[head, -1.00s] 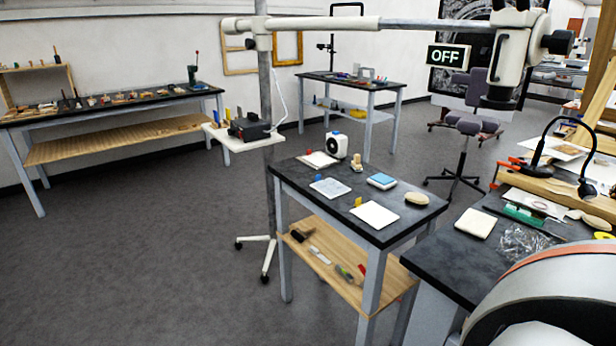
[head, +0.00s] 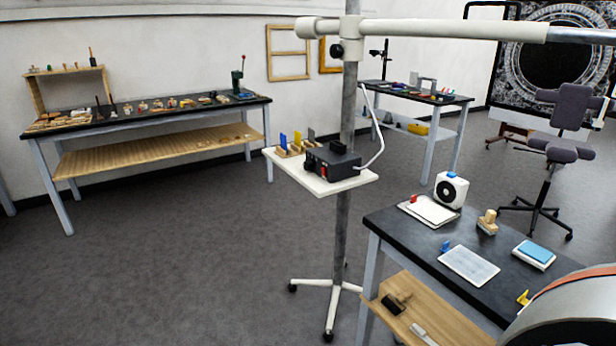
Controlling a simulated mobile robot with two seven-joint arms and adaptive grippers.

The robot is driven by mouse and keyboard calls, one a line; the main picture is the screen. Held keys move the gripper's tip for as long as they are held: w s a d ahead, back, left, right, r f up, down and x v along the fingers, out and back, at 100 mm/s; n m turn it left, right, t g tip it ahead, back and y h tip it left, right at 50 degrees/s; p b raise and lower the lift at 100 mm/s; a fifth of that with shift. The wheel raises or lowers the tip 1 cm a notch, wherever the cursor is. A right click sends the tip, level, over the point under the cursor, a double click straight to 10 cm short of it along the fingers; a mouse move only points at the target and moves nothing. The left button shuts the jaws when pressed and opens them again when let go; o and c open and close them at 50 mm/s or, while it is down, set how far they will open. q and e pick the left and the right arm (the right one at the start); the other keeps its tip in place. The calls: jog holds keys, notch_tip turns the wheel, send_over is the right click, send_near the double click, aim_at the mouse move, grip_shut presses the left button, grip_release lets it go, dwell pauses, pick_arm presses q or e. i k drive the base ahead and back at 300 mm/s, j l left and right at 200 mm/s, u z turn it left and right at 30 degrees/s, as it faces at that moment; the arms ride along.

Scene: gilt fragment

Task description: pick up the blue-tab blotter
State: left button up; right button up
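The blue-tab blotter (head: 469,266) is a flat pale grey-white sheet with a small upright blue tab (head: 446,246) at its back left corner. It lies flat on the dark top of a small two-level table (head: 395,232) at the lower right of the head view. A similar pale pad with a red tab (head: 413,199) lies behind it. A yellow tab (head: 523,298) shows at the right, and what it belongs to is mostly hidden. Neither of my grippers is in view.
A white stand with a post (head: 344,235) and a small shelf (head: 322,182) stands left of the table. A white boxy device (head: 451,190), a wooden block (head: 487,222) and a blue-topped pad (head: 534,254) share the tabletop. Open floor (head: 190,250) lies left.

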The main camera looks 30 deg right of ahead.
aim_at(474, 268)
jog(key=i, duration=1.5)
jog(key=i+z, duration=0.45)
jog(key=i+j+z, duration=0.25)
jog(key=z, duration=1.85)
jog(key=i+j, duration=0.05)
jog(key=j, duration=0.05)
